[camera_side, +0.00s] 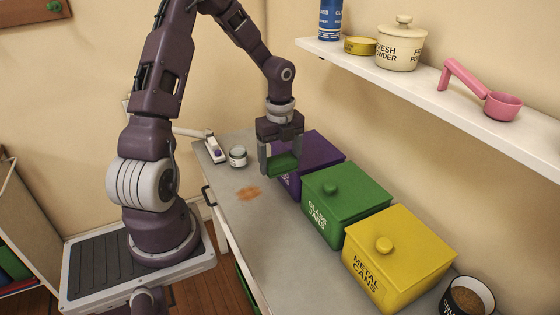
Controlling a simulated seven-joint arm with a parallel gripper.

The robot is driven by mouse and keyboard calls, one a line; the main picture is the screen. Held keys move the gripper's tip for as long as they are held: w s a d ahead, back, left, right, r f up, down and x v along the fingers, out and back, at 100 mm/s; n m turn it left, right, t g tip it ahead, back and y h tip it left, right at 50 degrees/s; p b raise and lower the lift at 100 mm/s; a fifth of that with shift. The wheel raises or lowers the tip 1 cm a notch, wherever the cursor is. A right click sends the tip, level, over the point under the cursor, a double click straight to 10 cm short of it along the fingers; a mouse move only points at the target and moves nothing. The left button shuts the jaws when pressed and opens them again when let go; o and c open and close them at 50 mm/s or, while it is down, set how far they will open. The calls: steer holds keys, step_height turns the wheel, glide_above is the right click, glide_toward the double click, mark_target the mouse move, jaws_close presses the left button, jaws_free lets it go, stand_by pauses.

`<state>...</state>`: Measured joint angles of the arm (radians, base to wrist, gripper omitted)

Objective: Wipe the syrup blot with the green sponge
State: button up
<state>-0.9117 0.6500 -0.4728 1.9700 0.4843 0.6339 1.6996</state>
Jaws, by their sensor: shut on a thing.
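My gripper (281,162) points down above the grey counter and is shut on the green sponge (284,164). The sponge is held in front of the purple bin, and I cannot tell whether it touches the bin. An orange-brown syrup blot (248,193) lies on the counter, to the left of and below the sponge in the picture. The sponge appears apart from the blot.
A purple bin (318,150), a green bin (350,205) and a yellow bin (400,260) stand in a row along the counter (290,240). A small jar (238,156) stands near the blot. A white shelf (440,90) with several items overhangs at right.

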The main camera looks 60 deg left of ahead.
glide_above(281, 216)
steer(key=shift+s+a+f, duration=0.1)
steer(key=shift+s+f, duration=0.05)
steer(key=shift+f, duration=6.35)
steer(key=o, duration=1.2)
steer(key=shift+o, duration=0.2)
steer(key=shift+f, duration=0.1)
steer(key=shift+f, duration=2.15)
